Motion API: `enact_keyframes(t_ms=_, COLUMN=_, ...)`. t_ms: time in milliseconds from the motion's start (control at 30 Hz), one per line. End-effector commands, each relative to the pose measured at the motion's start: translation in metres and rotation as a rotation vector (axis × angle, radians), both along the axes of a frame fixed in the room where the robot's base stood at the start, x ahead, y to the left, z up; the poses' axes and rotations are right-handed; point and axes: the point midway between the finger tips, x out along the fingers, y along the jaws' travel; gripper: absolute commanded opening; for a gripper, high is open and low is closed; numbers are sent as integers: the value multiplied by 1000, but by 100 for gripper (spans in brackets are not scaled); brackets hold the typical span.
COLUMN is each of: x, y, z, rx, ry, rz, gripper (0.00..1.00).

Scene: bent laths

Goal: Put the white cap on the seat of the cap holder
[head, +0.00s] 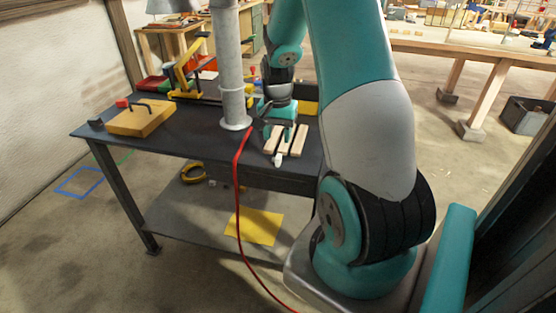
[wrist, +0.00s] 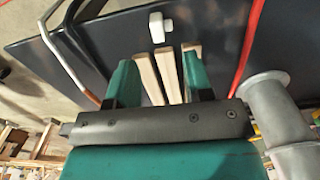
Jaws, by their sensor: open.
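The white cap (wrist: 159,27) is a small pale piece on the dark tabletop, just beyond the ends of the laths in the wrist view. In the head view a small white piece (head: 278,160) shows at the near end of the laths. My gripper (wrist: 160,60) is open, with one teal finger on each side of the pale wooden laths (wrist: 166,72). Nothing is clearly held between the fingers. In the head view my gripper (head: 278,128) is low over the laths. I cannot tell which thing is the cap holder, and its seat is not identifiable.
A grey post (head: 231,70) rises from the table (head: 190,150) left of my gripper, with a red cable (head: 238,190) beside it. A wooden block with a dark handle (head: 140,118) lies at the left. Clamps and bins crowd the back. Bare tabletop lies between block and post.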

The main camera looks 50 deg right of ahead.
Motion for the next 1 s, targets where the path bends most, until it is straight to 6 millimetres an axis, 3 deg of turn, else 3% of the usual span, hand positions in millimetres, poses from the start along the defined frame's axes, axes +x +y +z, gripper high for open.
enact_keyframes(t_ms=100, x=0, y=0, z=-19, rx=2, ry=2, rz=1, gripper=47)
enact_keyframes(t_ms=367, x=-1, y=-2, z=-39, rx=2, ry=1, rz=1, gripper=47)
enact_keyframes(t_ms=600, x=-1, y=-7, z=-75, rx=2, ry=1, rz=1, gripper=47)
enact_keyframes(t_ms=900, x=-1, y=-7, z=-83, rx=-1, ry=-1, rz=2, gripper=47)
enact_keyframes(t_ms=933, x=-1, y=-7, z=-82, rx=-1, ry=-1, rz=2, gripper=44)
enact_keyframes(t_ms=1000, x=-1, y=-7, z=-82, rx=-1, ry=-1, rz=2, gripper=28)
